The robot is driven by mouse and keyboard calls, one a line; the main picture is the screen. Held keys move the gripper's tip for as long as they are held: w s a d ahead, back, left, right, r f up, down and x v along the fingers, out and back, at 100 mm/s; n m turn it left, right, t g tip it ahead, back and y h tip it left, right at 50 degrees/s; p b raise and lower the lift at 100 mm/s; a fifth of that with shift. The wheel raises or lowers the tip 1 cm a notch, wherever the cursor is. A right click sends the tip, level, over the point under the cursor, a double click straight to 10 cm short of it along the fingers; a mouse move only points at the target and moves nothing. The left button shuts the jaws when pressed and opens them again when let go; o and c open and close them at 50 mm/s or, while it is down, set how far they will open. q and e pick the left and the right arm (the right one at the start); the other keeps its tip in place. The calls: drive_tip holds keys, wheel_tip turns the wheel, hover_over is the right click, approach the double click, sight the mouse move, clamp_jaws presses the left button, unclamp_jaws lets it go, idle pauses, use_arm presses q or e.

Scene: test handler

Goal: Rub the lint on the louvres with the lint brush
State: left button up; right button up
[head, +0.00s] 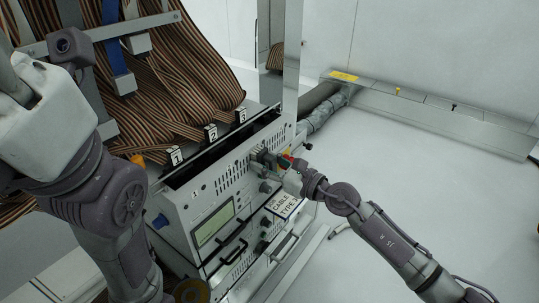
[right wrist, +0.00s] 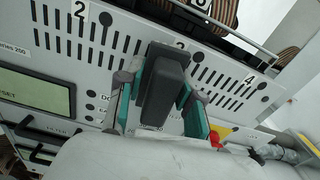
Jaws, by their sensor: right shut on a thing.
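The louvres (head: 232,178) are rows of dark slots in the pale front panel of the handler; they show close up in the right wrist view (right wrist: 115,42). My right gripper (head: 270,160) is at the panel, over the right part of the slots. In the right wrist view its green-padded fingers are shut on the lint brush (right wrist: 165,85), a dark grey block, which covers some slots. I cannot tell whether the brush touches the panel. No lint can be made out for certain. My left arm fills the left of the head view, but its gripper is out of view.
Striped ribbon cables (head: 180,80) hang above the open top, near number tags. The floor at right is mostly clear, with a low metal duct (head: 440,108) along the wall.

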sight(274, 168)
drive_tip(key=shift+v, duration=2.9)
drive_tip(key=shift+s, duration=0.15)
drive_tip(key=shift+s+d+f, duration=0.1)
drive_tip(key=shift+s+d, duration=0.25)
drive_tip(key=shift+d, duration=0.15)
drive_tip(key=shift+s+d, duration=0.45)
drive_tip(key=shift+d, duration=0.2)
